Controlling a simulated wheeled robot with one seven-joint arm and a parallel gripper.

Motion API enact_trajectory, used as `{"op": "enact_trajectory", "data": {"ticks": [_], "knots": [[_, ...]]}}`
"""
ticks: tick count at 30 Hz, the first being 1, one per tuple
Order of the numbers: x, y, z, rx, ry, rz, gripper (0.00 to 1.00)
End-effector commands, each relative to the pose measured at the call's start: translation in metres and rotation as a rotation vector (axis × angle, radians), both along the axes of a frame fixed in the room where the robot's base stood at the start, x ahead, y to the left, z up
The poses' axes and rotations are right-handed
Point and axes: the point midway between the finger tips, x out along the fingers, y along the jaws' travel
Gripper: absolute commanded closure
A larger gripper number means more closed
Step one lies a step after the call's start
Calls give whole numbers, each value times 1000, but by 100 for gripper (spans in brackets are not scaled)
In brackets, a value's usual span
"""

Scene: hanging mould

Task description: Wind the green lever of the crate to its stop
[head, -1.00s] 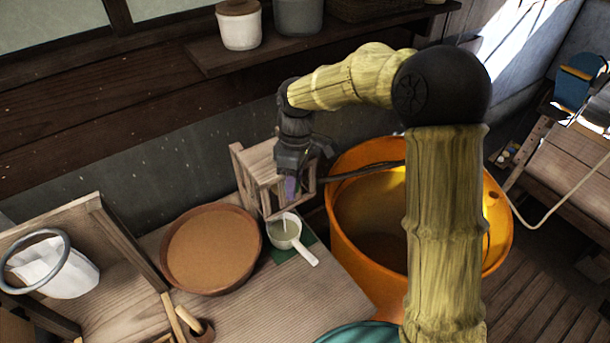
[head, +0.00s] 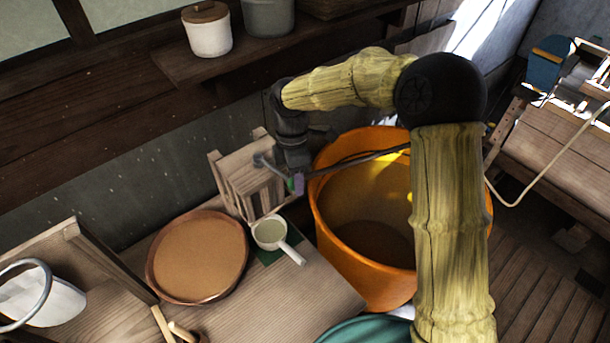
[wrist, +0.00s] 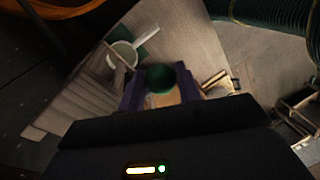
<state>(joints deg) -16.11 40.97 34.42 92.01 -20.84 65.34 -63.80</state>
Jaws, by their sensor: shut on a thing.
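The wooden slatted crate (head: 240,170) stands on the table against the back wall. A grey lever arm (head: 275,171) runs from a pivot on its top to the right. The green grip of the lever (head: 290,184) shows just beyond the crate's right side. It appears from above as a round green end in the wrist view (wrist: 160,77). My gripper (head: 295,183) is shut on this green grip, with a purple finger (wrist: 132,91) on either side. The grip's lower part is hidden.
A white ladle (head: 270,233) lies on a green mat in front of the crate. A round brown tray (head: 197,257) is to its left. A large orange tub (head: 335,245) stands close on the right. A shelf (head: 190,72) with pots runs above.

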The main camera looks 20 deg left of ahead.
Motion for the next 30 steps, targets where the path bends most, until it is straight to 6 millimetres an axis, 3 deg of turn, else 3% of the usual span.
{"op": "enact_trajectory", "data": {"ticks": [16, 17, 19, 20, 30], "knots": [[-1, 8, 3, 8, -8, 35, 100], [-1, 8, 3, 8, -9, 35, 62], [0, 7, 3, 7, -7, 34, 48], [0, 7, 3, 7, -6, 34, 45], [-1, 6, 3, 3, -3, 32, 45]]}}
